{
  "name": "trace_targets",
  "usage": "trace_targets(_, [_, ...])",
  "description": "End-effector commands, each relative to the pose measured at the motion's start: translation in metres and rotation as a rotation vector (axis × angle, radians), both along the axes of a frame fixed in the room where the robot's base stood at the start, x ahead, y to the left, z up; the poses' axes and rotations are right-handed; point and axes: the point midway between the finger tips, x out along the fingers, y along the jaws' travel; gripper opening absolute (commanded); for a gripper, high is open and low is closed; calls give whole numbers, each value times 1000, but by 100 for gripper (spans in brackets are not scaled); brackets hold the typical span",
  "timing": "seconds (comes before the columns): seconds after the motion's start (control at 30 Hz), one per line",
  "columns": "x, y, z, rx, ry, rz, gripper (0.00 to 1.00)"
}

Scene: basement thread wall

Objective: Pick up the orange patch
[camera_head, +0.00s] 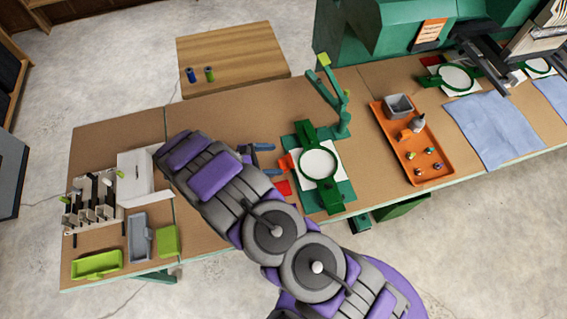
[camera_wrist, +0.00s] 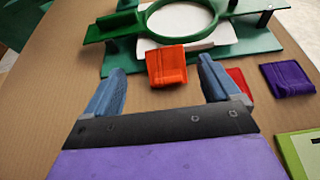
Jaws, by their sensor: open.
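The orange patch (camera_wrist: 167,66) lies flat on the brown bench top, against the near edge of the green hoop frame (camera_wrist: 122,62) in the wrist view. It also shows in the head view (camera_head: 285,163), just left of the hoop. My gripper (camera_wrist: 161,75) is open, with its two blue fingers pointing toward the frame. In the wrist view the patch appears between and slightly beyond the fingertips, with nothing held. I cannot tell the exact height of the fingers above the bench. My gripper shows in the head view (camera_head: 275,159), partly behind my arm.
A red patch (camera_wrist: 240,82) lies partly behind the right finger. A purple patch (camera_wrist: 288,78) and a light green item (camera_wrist: 301,152) lie further right. An orange tray (camera_head: 410,151) with small items stands right of the hoop. Bare bench lies left of the patch in the wrist view.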

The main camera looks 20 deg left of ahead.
Motion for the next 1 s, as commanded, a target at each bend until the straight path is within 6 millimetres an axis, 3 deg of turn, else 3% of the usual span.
trace_targets(0.4, [18, -39, -15, -3, 1, -1, 89])
trace_targets(0.73, [21, -44, -16, 0, 1, -2, 90])
trace_targets(1.0, [22, -44, -16, 1, 1, -1, 64])
